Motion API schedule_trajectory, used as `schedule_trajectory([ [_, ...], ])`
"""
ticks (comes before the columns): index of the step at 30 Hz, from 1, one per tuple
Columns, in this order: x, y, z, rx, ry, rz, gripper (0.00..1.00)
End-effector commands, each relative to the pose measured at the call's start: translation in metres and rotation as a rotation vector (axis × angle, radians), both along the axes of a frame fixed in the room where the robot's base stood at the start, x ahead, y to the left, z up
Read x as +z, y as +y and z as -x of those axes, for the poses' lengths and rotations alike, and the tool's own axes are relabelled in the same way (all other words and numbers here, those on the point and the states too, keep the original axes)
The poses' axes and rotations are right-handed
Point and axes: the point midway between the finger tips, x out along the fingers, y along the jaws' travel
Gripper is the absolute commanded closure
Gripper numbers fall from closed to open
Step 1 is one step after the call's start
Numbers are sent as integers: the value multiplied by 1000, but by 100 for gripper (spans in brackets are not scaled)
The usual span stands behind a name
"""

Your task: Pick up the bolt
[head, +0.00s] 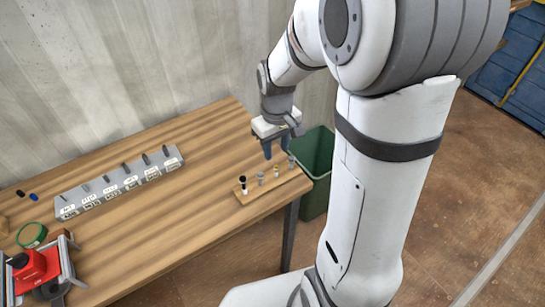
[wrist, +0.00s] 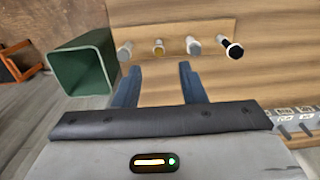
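Several small bolt-like pieces stand in a row on a small wooden board (head: 256,194) at the table's right end. One has a black head (head: 243,182); it is at the right of the row in the wrist view (wrist: 232,48). The others there are a silver one (wrist: 194,46), a brass-coloured one (wrist: 158,47) and a grey one (wrist: 125,50). I cannot tell which one the task means. My gripper (head: 276,149) is above the board, pointing down. Its two blue fingers (wrist: 158,69) are apart with nothing between them in the wrist view.
A green bin (head: 318,150) stands on the floor by the table's right end. A long grey labelled rack (head: 120,186) lies toward the back left. A red device (head: 30,266) and a green ring (head: 32,235) are at the left. The table's middle (head: 175,215) is clear.

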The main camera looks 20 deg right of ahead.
Motion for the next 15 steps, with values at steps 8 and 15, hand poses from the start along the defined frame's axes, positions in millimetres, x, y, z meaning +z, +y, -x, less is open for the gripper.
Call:
schedule_trajectory([
  [8, -29, -1, 0, -1, 5, 0, 63],
  [15, -62, -2, -1, -2, 4, 0, 63],
])
